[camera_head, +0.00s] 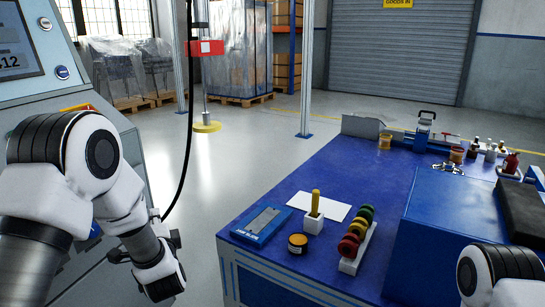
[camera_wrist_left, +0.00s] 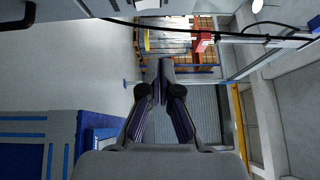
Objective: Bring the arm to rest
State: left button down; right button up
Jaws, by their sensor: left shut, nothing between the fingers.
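My left arm (camera_head: 90,170) comes in from the left in the head view, bent down beside a grey console. Its gripper is mostly hidden behind the wrist there. In the left wrist view my left gripper (camera_wrist_left: 159,66) has its fingertips together, with nothing between them. It is over open floor to the left of the blue table (camera_head: 300,180) and touches nothing that I can see. A white and black link of my right arm (camera_head: 500,275) shows at the lower right. My right gripper cannot be made out.
The console (camera_head: 105,215) stands close to my left arm. Clear floor lies between console and table.

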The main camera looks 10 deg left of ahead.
pick_arm(q)
jog(key=s+d+f+g+h, duration=0.2)
jog(key=s+f, duration=0.3)
jog(key=f, duration=0.5)
jog(key=s+d+f+m+g+h, duration=0.1)
jog(key=s+d+f+g+h, duration=0.1)
jog(key=s+f, duration=0.5)
jog(key=s+d+f+g+h, duration=0.2)
jog(key=s+f, duration=0.1)
jog(key=f, duration=0.9)
jog(key=s+d+f+n+g+h, duration=0.1)
jog(key=s+d+f+n+g, duration=0.2)
jog(key=s, duration=0.5)
jog(key=s+d+f+n+g+h, duration=0.2)
jog(key=s+n+g, duration=0.1)
jog(key=s+n, duration=0.3)
jog(key=s+d+f+n+g+h, duration=0.1)
jog(key=s+d+f+n+g, duration=0.15)
jog(key=s, duration=0.65)
notch_tip(320, 180, up, 37)
jog(key=n+p, duration=0.1)
jog(key=p, duration=3.6)
jog(key=shift+w+r+n+g, duration=0.15)
jog(key=shift+w+n+g, duration=0.1)
jog(key=shift+n+g, duration=0.1)
